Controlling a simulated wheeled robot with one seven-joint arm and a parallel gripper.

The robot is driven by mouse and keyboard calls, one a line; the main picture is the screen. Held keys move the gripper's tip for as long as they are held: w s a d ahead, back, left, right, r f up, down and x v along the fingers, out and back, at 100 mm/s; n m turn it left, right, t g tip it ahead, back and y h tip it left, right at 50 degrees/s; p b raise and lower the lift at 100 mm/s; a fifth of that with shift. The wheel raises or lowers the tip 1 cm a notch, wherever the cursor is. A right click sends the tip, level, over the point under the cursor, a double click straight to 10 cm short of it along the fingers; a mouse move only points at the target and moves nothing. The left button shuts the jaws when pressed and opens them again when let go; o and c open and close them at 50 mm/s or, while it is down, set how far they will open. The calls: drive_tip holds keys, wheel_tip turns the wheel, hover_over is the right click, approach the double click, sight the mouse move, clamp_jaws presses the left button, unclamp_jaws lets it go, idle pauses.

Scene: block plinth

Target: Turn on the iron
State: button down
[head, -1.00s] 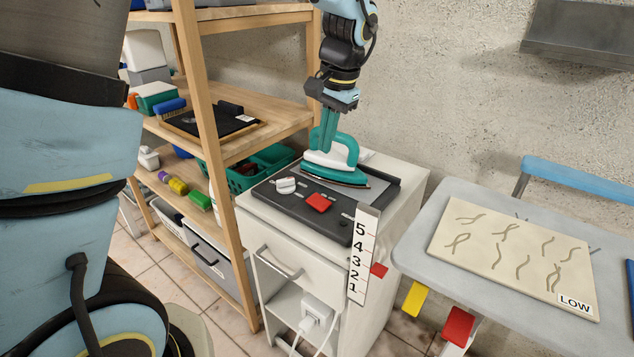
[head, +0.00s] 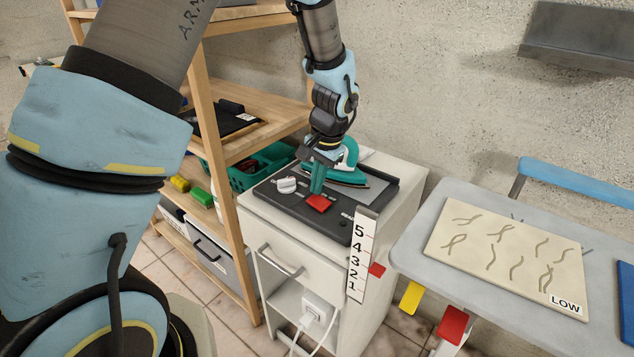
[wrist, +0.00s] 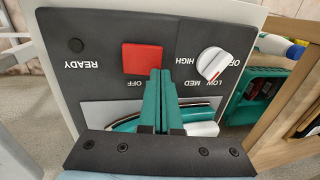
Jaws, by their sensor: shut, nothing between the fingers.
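The teal and white iron (head: 349,167) rests on a dark control panel (head: 335,226) on top of a white cabinet. A red square switch (head: 319,203) and a white knob (head: 286,185) sit on the panel. My gripper (head: 316,191) is shut and empty, fingers pointing down at the switch's edge. In the wrist view the fingertips (wrist: 160,74) overlap the edge of the red switch (wrist: 142,59); I cannot tell whether they touch. "OFF" is printed beside the switch. The knob (wrist: 212,63) has LOW, MED and HIGH marks. The lamp (wrist: 75,45) by READY looks dark.
A wooden shelf (head: 204,110) with a green basket (head: 262,165) stands close on the left. A numbered strip (head: 362,254) stands at the cabinet's front corner. A grey table with a cream board (head: 505,247) marked LOW is on the right. Concrete wall lies behind.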

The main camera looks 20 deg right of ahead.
drive_tip(key=shift+w+a+f+g+p, duration=0.2)
drive_tip(key=shift+w+g+p, duration=0.1)
drive_tip(key=shift+p, duration=0.15)
drive_tip(key=shift+s+d, duration=0.15)
drive_tip(key=shift+s, duration=0.1)
drive_tip(key=shift+s+d+r, duration=0.2)
drive_tip(key=shift+s+d, duration=0.15)
drive_tip(key=shift+s, duration=0.25)
wheel_tip(320, 180, up, 14)
drive_tip(key=w+a, duration=0.1)
drive_tip(key=w, duration=0.1)
drive_tip(key=shift+w+a+p, duration=0.15)
drive_tip(key=shift+p, duration=0.2)
